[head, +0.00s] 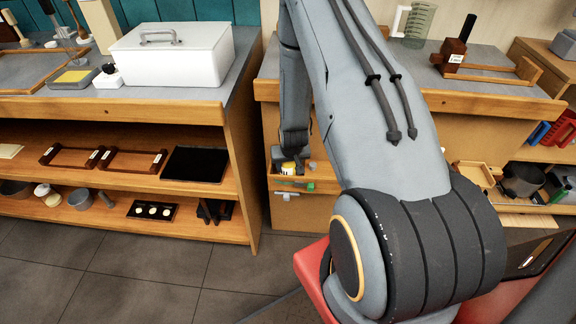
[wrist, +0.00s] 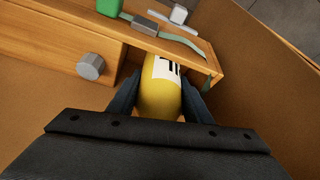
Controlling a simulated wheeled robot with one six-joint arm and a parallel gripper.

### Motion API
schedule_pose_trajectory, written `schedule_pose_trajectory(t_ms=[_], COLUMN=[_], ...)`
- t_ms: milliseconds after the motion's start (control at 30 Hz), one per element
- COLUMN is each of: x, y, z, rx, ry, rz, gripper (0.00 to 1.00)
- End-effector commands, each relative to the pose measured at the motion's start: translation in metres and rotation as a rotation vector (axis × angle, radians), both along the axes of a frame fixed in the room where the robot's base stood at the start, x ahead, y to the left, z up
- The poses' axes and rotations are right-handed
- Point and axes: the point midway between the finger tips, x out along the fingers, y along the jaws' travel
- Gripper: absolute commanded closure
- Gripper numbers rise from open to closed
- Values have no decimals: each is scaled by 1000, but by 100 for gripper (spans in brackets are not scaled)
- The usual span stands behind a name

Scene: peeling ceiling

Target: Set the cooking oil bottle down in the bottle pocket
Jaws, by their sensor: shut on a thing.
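The cooking oil bottle (wrist: 160,92) is yellow with a white and black label and sits between the two fingers of my gripper (wrist: 158,108) in the wrist view. In the head view a small yellow and white part of the bottle (head: 289,168) shows below my gripper (head: 287,158), which is shut on it. The bottle pocket (head: 287,185) appears to be the small wooden box on the cabinet front; its wooden edge also shows in the wrist view (wrist: 200,56). The bottle is at this edge. Its lower end is hidden, so I cannot tell whether it touches the pocket floor.
A grey knob (wrist: 90,66) stands out from the wooden front beside the bottle. A green item (wrist: 109,7) and a grey fitting (wrist: 172,20) are near the pocket's edge. A shelf unit (head: 245,180) stands close on the left. The floor (head: 150,262) before it is clear.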

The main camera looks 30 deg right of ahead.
Motion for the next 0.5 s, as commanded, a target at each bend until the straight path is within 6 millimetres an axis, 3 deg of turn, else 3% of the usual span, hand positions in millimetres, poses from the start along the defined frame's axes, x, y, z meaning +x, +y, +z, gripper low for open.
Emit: schedule_pose_trajectory(t_ms=[500], x=[0], y=[0], z=[-6], rx=[0], ry=[-1], rz=[0], gripper=[85])
